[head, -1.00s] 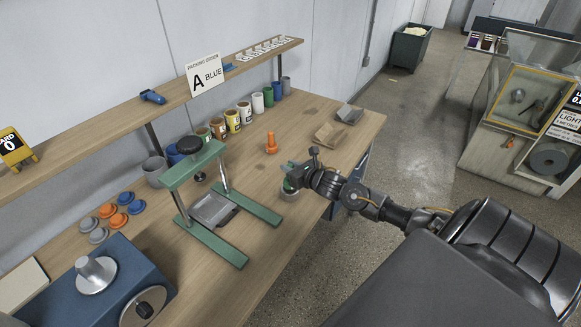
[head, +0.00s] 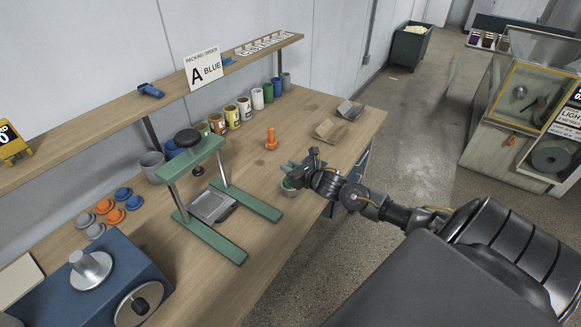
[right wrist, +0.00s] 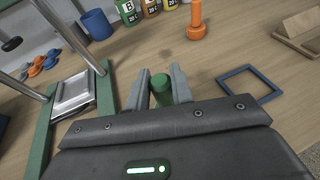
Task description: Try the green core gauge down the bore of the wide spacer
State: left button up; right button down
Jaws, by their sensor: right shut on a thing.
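My right gripper (head: 290,176) is low over the front right part of the bench. It is shut on the green core gauge (right wrist: 160,88), a green cylinder seen upright between the two fingers in the right wrist view. In the head view a grey round piece (head: 289,191), probably the wide spacer, stands on the bench right under the gripper. The gauge's lower end is hidden, so I cannot tell whether it is inside the bore or above it. The spacer is not visible in the right wrist view. My left gripper is not in view.
An orange peg (head: 271,139) stands behind the gripper. A green press frame (head: 235,252) stands to its left. A blue square frame (right wrist: 224,76) lies to the right in the wrist view. Wooden blocks (head: 331,130) lie near the bench's right end. Several pots line the back.

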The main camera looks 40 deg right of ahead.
jog(key=shift+f+b, duration=1.2)
jog(key=shift+f, duration=0.2)
jog(key=c, duration=1.1)
grip_release()
jog(key=shift+r, duration=0.1)
jog(key=shift+c, duration=0.2)
jog(key=b+v, duration=0.2)
jog(key=v, duration=0.9)
jog(key=shift+b, duration=0.3)
jog(key=shift+w, duration=0.1)
